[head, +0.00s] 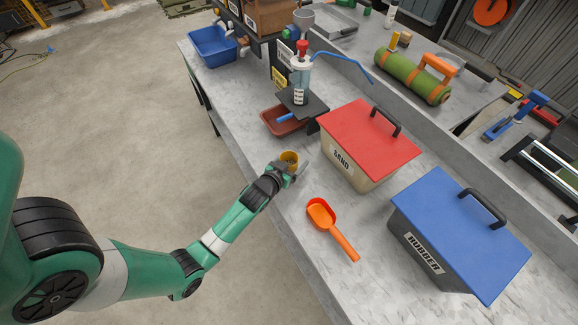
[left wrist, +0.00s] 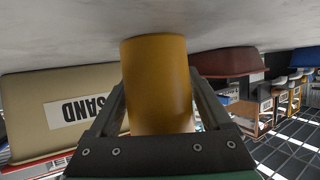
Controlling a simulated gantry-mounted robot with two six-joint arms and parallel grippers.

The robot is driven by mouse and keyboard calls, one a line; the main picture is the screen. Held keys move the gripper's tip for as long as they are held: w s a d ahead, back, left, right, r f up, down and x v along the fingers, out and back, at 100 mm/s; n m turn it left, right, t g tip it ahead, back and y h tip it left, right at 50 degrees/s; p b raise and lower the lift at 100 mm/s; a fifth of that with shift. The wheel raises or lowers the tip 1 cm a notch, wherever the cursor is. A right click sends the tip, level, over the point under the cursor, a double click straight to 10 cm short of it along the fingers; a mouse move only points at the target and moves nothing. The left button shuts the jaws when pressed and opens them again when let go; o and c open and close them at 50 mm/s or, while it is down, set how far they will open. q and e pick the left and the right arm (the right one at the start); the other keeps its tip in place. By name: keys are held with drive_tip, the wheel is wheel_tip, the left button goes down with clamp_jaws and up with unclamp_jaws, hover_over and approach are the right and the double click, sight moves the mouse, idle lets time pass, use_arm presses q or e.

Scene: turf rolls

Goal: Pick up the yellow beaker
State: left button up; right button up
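The yellow beaker (head: 289,158) stands upright near the left edge of the grey workbench, left of the red-lidded sand box. My left gripper (head: 291,169) is at the beaker, level with it above the bench. In the left wrist view, which is upside down, the beaker (left wrist: 158,85) fills the middle, with a finger along each side. Its base looks close to or on the bench. The fingertips meet the beaker's outline, and I cannot tell whether they press on it. My right gripper is not in view.
The sand box (head: 367,143) with a red lid stands right of the beaker. An orange scoop (head: 331,228) lies in front, beside a blue-lidded rubber box (head: 460,232). A dark red tray (head: 284,121) and a bottle stand (head: 301,98) are behind. Bare bench surrounds the scoop.

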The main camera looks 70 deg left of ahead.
sight(297, 161)
use_arm(q)
drive_tip(key=c, duration=1.1)
drive_tip(key=shift+r+p, duration=0.3)
drive_tip(key=shift+r, duration=0.25)
wheel_tip(297, 161, up, 3)
drive_tip(key=shift+f+p, duration=0.15)
drive_tip(key=shift+p, duration=0.6)
drive_tip(key=d+r, duration=0.1)
drive_tip(key=d+r+p, duration=0.1)
drive_tip(key=r, duration=0.1)
drive_tip(key=d+r+p, duration=0.1)
drive_tip(key=shift+s+d+r, duration=0.2)
drive_tip(key=shift+s+d, duration=0.05)
drive_tip(key=shift+d, duration=0.1)
drive_tip(key=d+r+p, duration=0.1)
drive_tip(key=d, duration=0.2)
drive_tip(key=s+d+r+p, duration=0.1)
drive_tip(key=d+r, duration=0.1)
drive_tip(key=d, duration=0.1)
drive_tip(key=s+d+r+p, duration=0.1)
drive_tip(key=d+r, duration=0.1)
drive_tip(key=d, duration=0.2)
drive_tip(key=shift+d, duration=0.1)
